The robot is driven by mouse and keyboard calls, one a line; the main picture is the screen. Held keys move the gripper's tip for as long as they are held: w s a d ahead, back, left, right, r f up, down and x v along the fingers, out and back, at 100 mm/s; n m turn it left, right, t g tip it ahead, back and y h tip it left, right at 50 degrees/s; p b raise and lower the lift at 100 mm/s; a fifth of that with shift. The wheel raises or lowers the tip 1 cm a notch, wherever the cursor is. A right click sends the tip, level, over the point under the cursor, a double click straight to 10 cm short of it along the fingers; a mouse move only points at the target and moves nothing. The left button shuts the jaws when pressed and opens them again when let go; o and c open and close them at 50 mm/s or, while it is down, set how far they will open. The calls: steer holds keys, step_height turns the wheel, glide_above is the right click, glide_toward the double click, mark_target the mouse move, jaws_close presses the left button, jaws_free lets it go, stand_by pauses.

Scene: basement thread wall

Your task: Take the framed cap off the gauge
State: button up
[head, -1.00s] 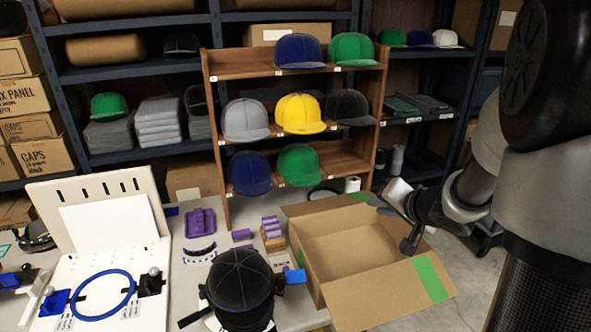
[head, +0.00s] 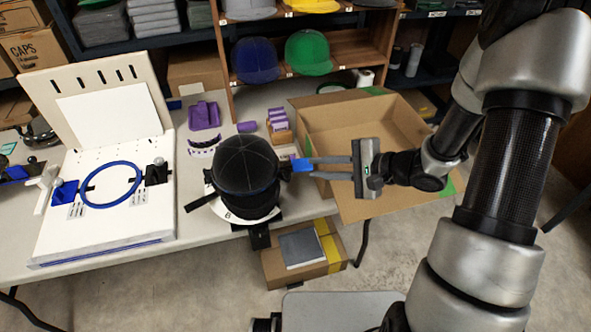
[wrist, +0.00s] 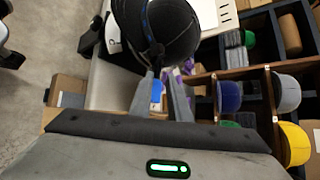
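The black framed cap (head: 245,165) sits on the gauge, whose white scale plate (head: 262,214) shows below the cap. A blue tab (head: 301,165) sticks out on the cap's right side. My gripper (head: 313,167) reaches in from the right, level with the tab. Its two fingers are apart. In the wrist view the cap (wrist: 165,30) is upside down at the top, and the blue tab (wrist: 157,91) lies between the fingertips, nearer the left finger, with a gap on the right. The gauge's body is mostly hidden under the cap.
An open cardboard box (head: 350,208) stands right of the gauge, under my arm. A white board with a blue hoop (head: 112,184) lies left. Purple parts (head: 205,115) lie behind, before a cap shelf (head: 290,88). A smaller box (head: 335,250) is below the table edge.

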steer(key=b+x, duration=0.2)
steer(key=x, duration=0.6)
steer(key=shift+a, duration=0.35)
steer(key=shift+w+f, duration=0.15)
steer(key=shift+c, duration=0.3)
jaws_close()
